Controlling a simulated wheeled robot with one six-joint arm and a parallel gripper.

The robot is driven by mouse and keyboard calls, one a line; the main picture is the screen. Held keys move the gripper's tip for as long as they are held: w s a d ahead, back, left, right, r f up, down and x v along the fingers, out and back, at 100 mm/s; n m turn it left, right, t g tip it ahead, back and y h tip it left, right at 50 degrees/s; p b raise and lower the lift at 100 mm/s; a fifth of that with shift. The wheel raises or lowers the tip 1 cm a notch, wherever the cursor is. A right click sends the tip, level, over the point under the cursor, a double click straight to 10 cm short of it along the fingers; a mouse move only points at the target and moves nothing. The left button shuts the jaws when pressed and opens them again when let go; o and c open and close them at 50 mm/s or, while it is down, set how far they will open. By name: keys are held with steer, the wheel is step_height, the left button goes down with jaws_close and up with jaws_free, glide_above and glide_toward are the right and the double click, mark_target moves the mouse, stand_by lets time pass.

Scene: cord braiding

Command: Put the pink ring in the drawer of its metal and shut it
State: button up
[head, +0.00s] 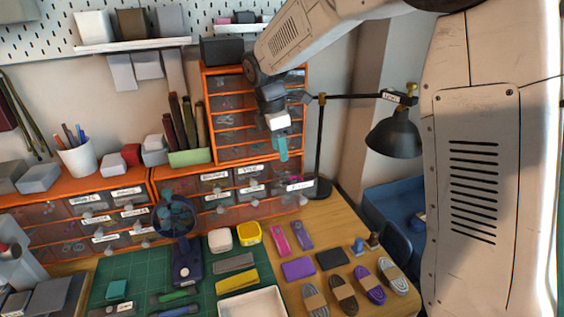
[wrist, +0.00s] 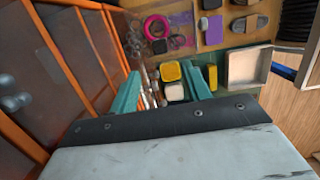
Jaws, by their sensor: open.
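The pink ring (wrist: 157,27) shows in the wrist view, lying with darker rings in what looks like a pulled-out, see-through drawer (wrist: 181,20). In the head view a small bit of pink (head: 293,178) shows behind the labelled front of a drawer (head: 300,186) that stands out at the right end of the lower cabinet. The label is too small to read. My gripper (head: 282,150) hangs above that drawer, in front of the tall orange drawer unit. In the wrist view its teal fingers (wrist: 163,76) are apart with nothing held between them.
Labelled drawers (head: 125,205) fill the lower orange cabinet. A black lamp (head: 393,135) stands right of my gripper. A yellow box (head: 249,232), a white box (head: 220,240), a blue device (head: 186,262), a pale tray (head: 251,303) and cord bundles (head: 344,294) crowd the bench.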

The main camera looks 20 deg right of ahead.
steer(key=s+d+r+m, duration=0.1)
steer(key=s+r+m, duration=0.2)
steer(key=s, duration=0.3)
steer(key=s+d+r+m+y, duration=0.1)
steer(key=s+d+r+m, duration=0.15)
steer(key=s, duration=0.35)
steer(key=s+d+r+m, duration=0.1)
steer(key=s+r+m, duration=0.2)
steer(key=s, duration=0.3)
steer(key=s+d+f+m+t, duration=0.1)
steer(key=s+f+m, duration=0.2)
steer(key=s+m, duration=0.6)
steer(key=s, duration=0.8)
steer(key=shift+s+d+f+y, duration=0.15)
steer(key=shift+y, duration=0.25)
steer(key=shift+m, duration=0.25)
